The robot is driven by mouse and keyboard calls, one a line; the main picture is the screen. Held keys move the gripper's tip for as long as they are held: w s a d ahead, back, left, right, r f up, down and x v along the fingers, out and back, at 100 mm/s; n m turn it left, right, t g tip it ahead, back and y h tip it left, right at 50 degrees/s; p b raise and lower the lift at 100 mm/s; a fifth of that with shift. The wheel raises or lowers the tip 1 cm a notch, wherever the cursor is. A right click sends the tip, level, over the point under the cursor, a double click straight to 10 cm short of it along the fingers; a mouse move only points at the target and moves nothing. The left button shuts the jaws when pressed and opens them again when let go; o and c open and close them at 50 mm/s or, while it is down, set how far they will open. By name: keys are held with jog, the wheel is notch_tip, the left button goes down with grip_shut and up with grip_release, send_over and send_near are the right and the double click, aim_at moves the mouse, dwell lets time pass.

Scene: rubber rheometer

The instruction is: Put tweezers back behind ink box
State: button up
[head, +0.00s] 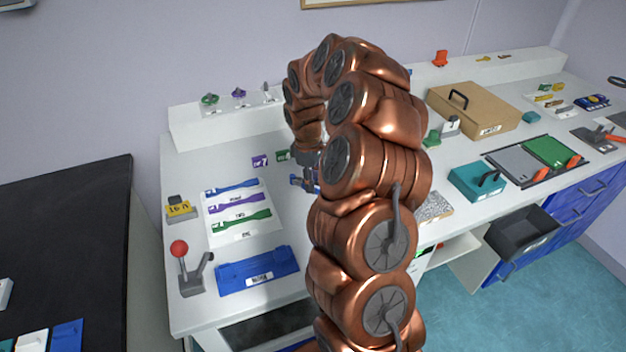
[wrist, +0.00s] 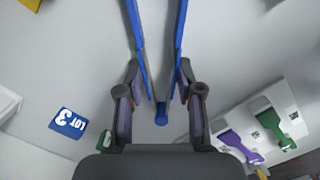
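The blue tweezers (wrist: 137,38) are in the wrist view, with two long arms reaching to the top edge and a blue end between my fingers. My gripper (wrist: 160,80) has its two fingers against the outer sides of the tweezers and holds them over the white bench. In the head view my gripper (head: 305,184) is over the bench's middle, partly hidden by my arm, with bits of blue beside it. No label in view lets me tell which box is the ink box. A brown box (head: 470,110) and a teal box (head: 477,183) stand on the right.
A white sheet (head: 240,228) with coloured specimens lies left of my gripper. A blue tray (head: 257,272) and a red-knobbed lever (head: 190,268) are at the front left. A blue LOT 3 tag (wrist: 70,123) lies near the gripper. A raised shelf (head: 225,122) runs along the back.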

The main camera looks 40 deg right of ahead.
jog(key=o, duration=0.4)
jog(key=shift+c, duration=0.2)
jog(key=shift+r, duration=0.1)
notch_tip(320, 180, up, 12)
jog(key=w+b, duration=0.1)
jog(key=b, duration=0.1)
jog(key=shift+a+b, duration=0.4)
jog(key=shift+a, duration=0.05)
